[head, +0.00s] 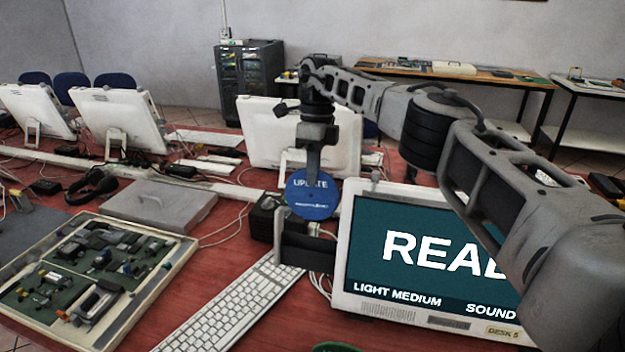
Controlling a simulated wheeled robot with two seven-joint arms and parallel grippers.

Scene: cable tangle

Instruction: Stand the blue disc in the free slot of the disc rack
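The blue disc (312,203), with white lettering that reads "UPDATE", hangs upright with its face towards me. My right gripper (313,172) points down from above and is shut on the disc's top edge. Below the disc is a dark, low, slotted-looking holder (308,253), which appears to be the disc rack. The disc's lower edge overlaps the rack's upper part in the picture; I cannot tell whether they touch. The rack's slots are not clearly visible. My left gripper is not in view.
A monitor (430,255) stands close right of the rack, under my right arm. A white keyboard (235,305) lies in front. A black box (264,217) with cables is left of the disc. A tool tray (150,290) fills the left. Another monitor (262,140) stands behind.

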